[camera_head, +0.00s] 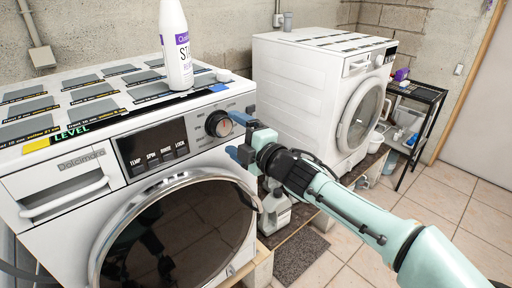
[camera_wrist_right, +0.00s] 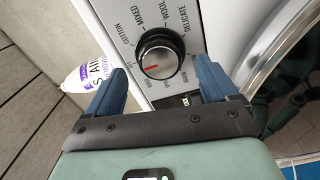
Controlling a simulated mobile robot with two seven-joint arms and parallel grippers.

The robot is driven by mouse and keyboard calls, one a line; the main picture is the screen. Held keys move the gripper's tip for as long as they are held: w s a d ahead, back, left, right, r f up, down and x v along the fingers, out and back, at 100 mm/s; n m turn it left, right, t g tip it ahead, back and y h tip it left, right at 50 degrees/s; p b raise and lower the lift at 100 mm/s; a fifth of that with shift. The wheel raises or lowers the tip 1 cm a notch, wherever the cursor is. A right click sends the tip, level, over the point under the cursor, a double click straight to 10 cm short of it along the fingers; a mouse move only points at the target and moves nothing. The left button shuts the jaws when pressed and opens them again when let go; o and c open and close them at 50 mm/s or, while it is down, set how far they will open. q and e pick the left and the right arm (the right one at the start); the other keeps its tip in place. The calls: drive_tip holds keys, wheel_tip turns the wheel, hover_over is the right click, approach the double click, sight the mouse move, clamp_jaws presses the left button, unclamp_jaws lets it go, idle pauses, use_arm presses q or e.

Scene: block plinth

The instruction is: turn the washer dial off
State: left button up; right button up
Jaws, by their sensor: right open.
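The washer dial (camera_head: 219,123) is a round black knob with a silver face, on the front panel of the near white washer (camera_head: 90,229). In the right wrist view the dial (camera_wrist_right: 160,54) shows a red mark low on its face, with printed labels such as COTTON, MIXED, WOOL and DELICATE around it. My right gripper (camera_head: 231,134) is open in front of the panel, just right of the dial. In the wrist view its blue fingers (camera_wrist_right: 160,68) spread either side of the dial, with visible gaps and no clear contact. My left gripper is not in view.
A white bottle (camera_head: 176,45) with a purple label stands on the near washer's top. The round door (camera_head: 180,240) lies below the dial. A second washer (camera_head: 300,90) stands behind, with a black shelf (camera_head: 419,92) to its right. Tiled floor at right is open.

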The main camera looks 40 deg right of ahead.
drive_tip(key=s, duration=0.9)
drive_tip(key=shift+s+d+p, duration=0.15)
drive_tip(key=shift+d+p, duration=0.25)
drive_tip(key=shift+p, duration=0.05)
